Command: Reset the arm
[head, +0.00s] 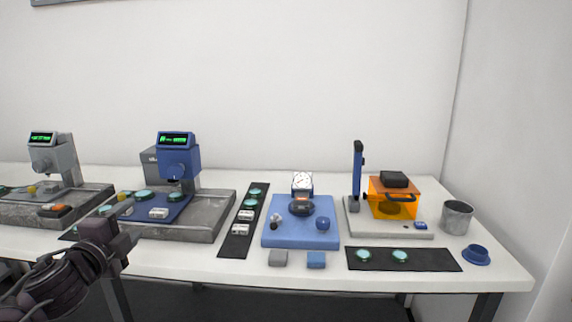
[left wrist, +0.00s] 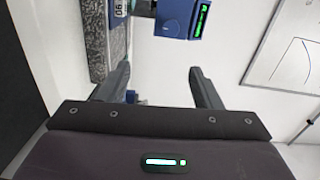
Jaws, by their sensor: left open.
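My left gripper (head: 122,249) is in the lower left of the head view, in front of the table's front edge near the blue-headed instrument (head: 177,155). In the left wrist view its two fingers (left wrist: 160,88) stand wide apart with nothing between them that they touch. The blue instrument head with a green display (left wrist: 186,17) shows beyond the fingers at the top of that view. My right gripper is in neither view.
The white table (head: 350,282) carries a grey instrument (head: 50,160) at left, a blue base with a dial (head: 300,235), and an orange-shielded station (head: 393,205). Black mats (head: 430,260) hold green discs. A grey cup (head: 456,217) and blue cap (head: 475,255) stand at right.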

